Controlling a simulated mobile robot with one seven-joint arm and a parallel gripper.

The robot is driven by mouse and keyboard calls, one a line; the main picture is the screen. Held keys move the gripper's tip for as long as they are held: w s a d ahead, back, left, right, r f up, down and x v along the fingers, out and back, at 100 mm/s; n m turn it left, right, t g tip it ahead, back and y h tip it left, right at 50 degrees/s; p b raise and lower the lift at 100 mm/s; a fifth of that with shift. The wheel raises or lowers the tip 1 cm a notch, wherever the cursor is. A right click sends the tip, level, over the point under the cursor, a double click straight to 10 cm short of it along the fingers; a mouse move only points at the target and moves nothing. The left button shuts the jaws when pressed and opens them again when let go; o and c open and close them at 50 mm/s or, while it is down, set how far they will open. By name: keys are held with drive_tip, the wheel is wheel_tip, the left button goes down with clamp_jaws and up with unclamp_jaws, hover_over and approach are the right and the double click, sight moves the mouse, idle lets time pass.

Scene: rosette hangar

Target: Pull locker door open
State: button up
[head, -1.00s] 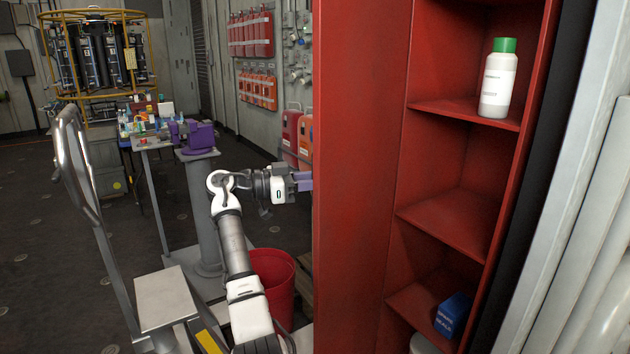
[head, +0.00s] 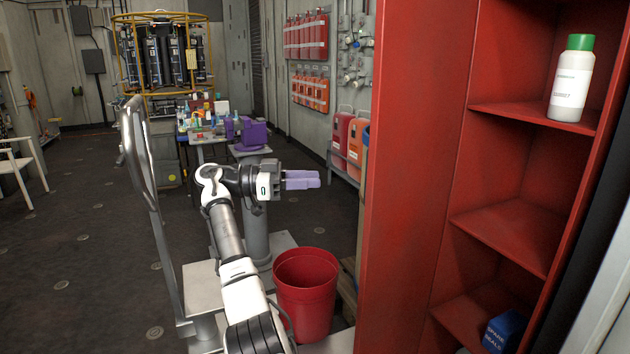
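The red locker's door (head: 415,190) shows as a tall red panel left of the shelves, and it stands open. The locker's inside (head: 515,235) is in plain view. My gripper (head: 316,180), with pale purple fingers, is in the air left of the door, pointing right toward its edge. A clear gap lies between the fingertips and the door, and nothing shows between the fingers. I see the fingers from the side, so their opening is hard to judge. No handle is visible from here.
A white bottle with a green cap (head: 571,80) and a blue box (head: 503,331) stand on locker shelves. A red bin (head: 305,293) stands below my gripper. A purple device (head: 248,134) is behind my arm. Dark floor (head: 90,240) is open at left.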

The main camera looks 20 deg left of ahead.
sight(370, 272)
drive_tip(key=shift+c, duration=0.4)
